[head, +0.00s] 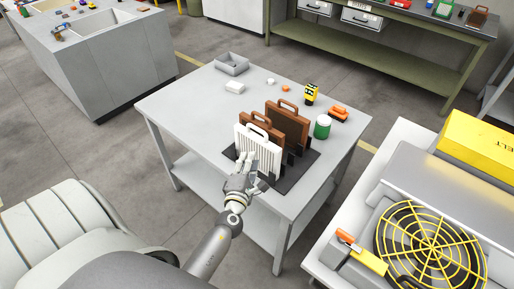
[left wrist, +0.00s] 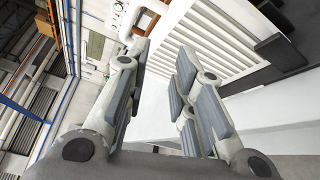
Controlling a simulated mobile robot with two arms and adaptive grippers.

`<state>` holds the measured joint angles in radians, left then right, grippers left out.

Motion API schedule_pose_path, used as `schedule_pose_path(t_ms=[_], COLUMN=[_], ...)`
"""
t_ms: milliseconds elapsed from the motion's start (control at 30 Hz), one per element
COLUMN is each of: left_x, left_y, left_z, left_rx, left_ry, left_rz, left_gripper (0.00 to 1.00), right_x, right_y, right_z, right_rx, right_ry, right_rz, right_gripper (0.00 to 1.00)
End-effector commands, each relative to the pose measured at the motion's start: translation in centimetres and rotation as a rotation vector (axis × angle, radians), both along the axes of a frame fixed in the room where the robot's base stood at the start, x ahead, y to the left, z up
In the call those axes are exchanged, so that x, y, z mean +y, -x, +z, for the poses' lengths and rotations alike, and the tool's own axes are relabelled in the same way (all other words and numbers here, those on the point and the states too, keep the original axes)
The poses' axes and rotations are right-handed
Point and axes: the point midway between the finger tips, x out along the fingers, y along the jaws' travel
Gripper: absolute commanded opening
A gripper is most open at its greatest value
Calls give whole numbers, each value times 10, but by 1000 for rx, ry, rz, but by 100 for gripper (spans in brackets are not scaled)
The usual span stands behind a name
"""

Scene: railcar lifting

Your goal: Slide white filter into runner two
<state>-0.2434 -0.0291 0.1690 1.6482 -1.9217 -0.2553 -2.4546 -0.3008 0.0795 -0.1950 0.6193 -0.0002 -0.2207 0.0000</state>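The white filter (head: 252,142), a ribbed panel with a handle on top, stands upright at the left end of a dark rack (head: 285,180) on the grey table. Its ribbed face also fills the upper right of the left wrist view (left wrist: 235,40). Two brown filters (head: 288,122) stand behind it. I cannot tell which runner holds the white filter. My right gripper is not in view.
A green can (head: 322,127), a yellow-black item (head: 311,94) and an orange item (head: 338,114) stand right of the rack. A grey tray (head: 232,65) and a white block (head: 235,87) lie behind. The table's left part is clear. A bench with a yellow fan grille (head: 430,245) stands at right.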

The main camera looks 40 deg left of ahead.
Motion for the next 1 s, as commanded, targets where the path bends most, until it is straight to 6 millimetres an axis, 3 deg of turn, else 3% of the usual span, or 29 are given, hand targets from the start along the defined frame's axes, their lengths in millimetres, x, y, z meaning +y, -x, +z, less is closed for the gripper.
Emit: schedule_pose_path(t_ms=[33,200,500,733,1000], left_x=[2,6,23,28,40], left_y=[-2,-9,-48,-64,-98], left_z=[15,36,36,38,39], left_rx=[13,47,50,50,50], left_ry=[-96,-285,-303,-300,-300], left_rz=[-6,-14,-15,-15,-15], left_gripper=[23,23,23,23,23], right_x=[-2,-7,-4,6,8], right_y=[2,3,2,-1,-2], right_z=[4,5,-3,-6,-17], right_rx=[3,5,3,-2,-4], right_ry=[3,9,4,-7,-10], right_rz=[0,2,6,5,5], right_gripper=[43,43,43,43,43])
